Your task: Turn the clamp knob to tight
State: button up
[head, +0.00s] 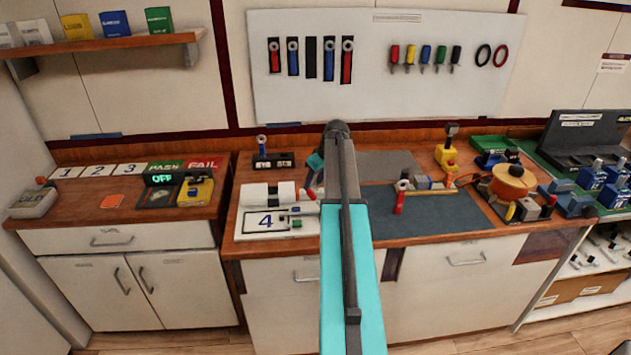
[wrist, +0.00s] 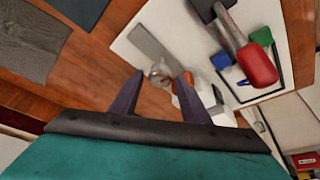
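A white block (head: 257,195) sits behind the card. In the wrist view, a small round grey knob-like part (wrist: 160,73) with a bit of red beside it lies just beyond my gripper (wrist: 160,86). I cannot tell for sure that it is the clamp knob, nor its setting. My gripper is open; its two dark fingers are apart with nothing visibly held. In the head view my arm hides part of this area.
A large red handle on a grey shaft (wrist: 258,65) rises near the fingers, beside blue and green blocks (wrist: 243,72). A grey mat (head: 440,215) with tools lies right of my arm. An orange reel (head: 513,182) stands farther right. Bare wood shows at the bench front.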

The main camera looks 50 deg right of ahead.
jog(key=c, duration=0.8)
